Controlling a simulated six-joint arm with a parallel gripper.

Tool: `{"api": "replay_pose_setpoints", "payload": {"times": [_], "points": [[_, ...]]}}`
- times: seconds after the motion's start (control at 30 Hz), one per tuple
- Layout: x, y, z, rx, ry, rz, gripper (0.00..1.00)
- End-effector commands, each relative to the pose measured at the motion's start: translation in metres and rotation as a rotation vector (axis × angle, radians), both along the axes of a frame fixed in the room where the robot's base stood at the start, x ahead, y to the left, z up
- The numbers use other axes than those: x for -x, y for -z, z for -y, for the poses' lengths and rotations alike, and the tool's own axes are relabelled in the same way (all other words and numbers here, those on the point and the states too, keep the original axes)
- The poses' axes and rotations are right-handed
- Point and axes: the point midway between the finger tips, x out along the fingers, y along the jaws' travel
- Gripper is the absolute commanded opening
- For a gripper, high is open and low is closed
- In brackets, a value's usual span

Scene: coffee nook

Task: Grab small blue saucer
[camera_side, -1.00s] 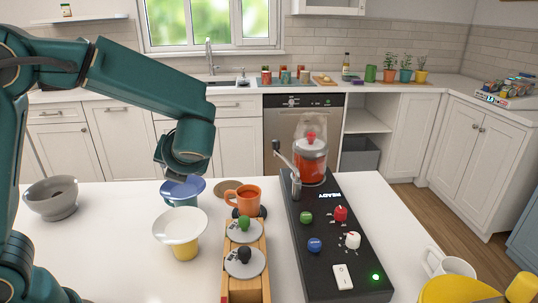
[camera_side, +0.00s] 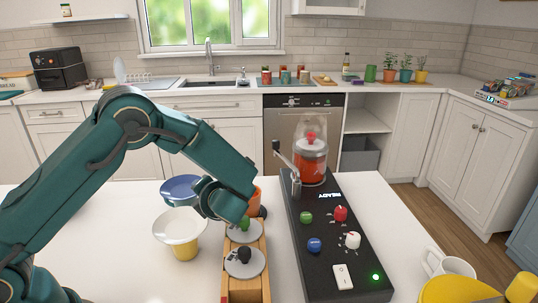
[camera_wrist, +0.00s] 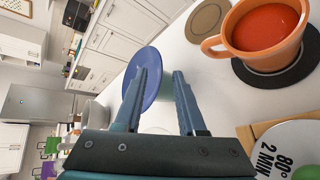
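The small blue saucer (camera_side: 178,187) rests on top of a blue cup at the left of the orange mug in the side view.
The orange mug (camera_wrist: 265,35) of red liquid stands close by on a dark round pad. A white saucer (camera_side: 178,226) sits on a yellow cup in front. A wooden rack (camera_side: 245,285) and black control panel (camera_side: 325,240) stand to the right.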

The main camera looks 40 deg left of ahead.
Motion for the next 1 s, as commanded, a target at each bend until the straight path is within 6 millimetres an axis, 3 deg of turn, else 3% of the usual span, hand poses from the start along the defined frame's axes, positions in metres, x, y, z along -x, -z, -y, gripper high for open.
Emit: {"api": "replay_pose_setpoints", "payload": {"times": [0.23,0.27,0.33,0.37,1.0], "points": [[-0.0005,0.0006,-0.0009,0.001,0.0,0.001,0.4],[-0.0005,0.0006,-0.0009,0.001,0.0,0.001,0.32],[-0.0005,0.0005,-0.0008,0.001,0.0,0.001,0.05],[-0.0005,0.0004,-0.0009,0.001,0.0,0.001,0.0],[-0.0003,0.0006,-0.0007,0.002,-0.001,0.0,0.0]]}}
